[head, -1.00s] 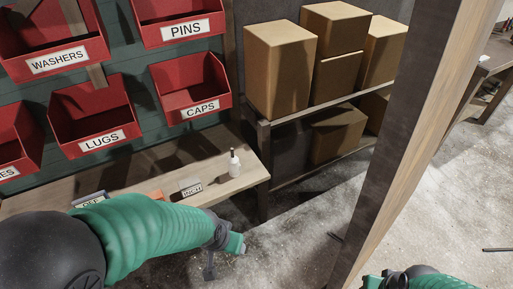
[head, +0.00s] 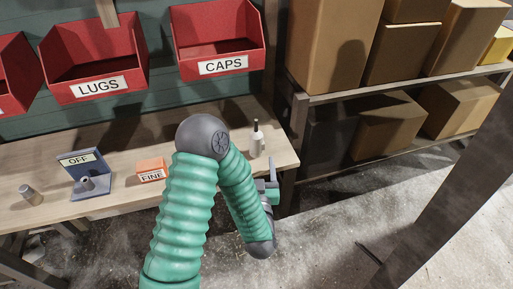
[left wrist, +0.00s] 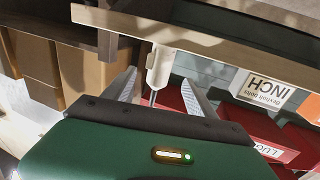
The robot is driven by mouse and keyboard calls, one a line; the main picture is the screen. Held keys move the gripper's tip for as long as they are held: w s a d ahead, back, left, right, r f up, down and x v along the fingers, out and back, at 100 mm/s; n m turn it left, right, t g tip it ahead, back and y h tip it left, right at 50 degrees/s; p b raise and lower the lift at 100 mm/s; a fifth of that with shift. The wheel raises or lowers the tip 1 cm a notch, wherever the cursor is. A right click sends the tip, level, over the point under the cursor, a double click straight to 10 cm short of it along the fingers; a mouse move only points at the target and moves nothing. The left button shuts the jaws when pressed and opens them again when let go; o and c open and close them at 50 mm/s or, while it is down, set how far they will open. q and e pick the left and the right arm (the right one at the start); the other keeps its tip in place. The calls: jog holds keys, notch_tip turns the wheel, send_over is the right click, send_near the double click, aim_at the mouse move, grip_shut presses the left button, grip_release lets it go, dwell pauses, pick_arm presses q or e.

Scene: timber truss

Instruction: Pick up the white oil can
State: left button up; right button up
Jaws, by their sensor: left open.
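The white oil can (head: 257,142) stands upright near the right end of the wooden bench (head: 128,195), its dark thin spout pointing up. My left gripper (head: 270,182) is just in front of the bench's right end, nearer to me than the can, and looks empty. In the left wrist view the can (left wrist: 158,66) appears inverted, beyond and between the two spread fingers of my left gripper (left wrist: 160,88). The fingers do not visibly touch it. My right gripper is out of view.
An orange block marked FINE (head: 151,170), a blue OFF stand (head: 88,178) and a small metal cylinder (head: 31,194) are on the bench. Red bins (head: 221,45) hang above it. A shelf with cardboard boxes (head: 391,125) stands right. A timber post (head: 440,190) rises at the right.

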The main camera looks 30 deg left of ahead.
aim_at(257, 147)
pick_arm(q)
jog(key=x, duration=1)
jog(key=b+x, duration=0.1)
jog(key=x, duration=0.1)
jog(key=shift+w+a+r, duration=0.2)
jog(key=shift+r, duration=0.15)
jog(key=shift+d, duration=0.1)
grip_shut()
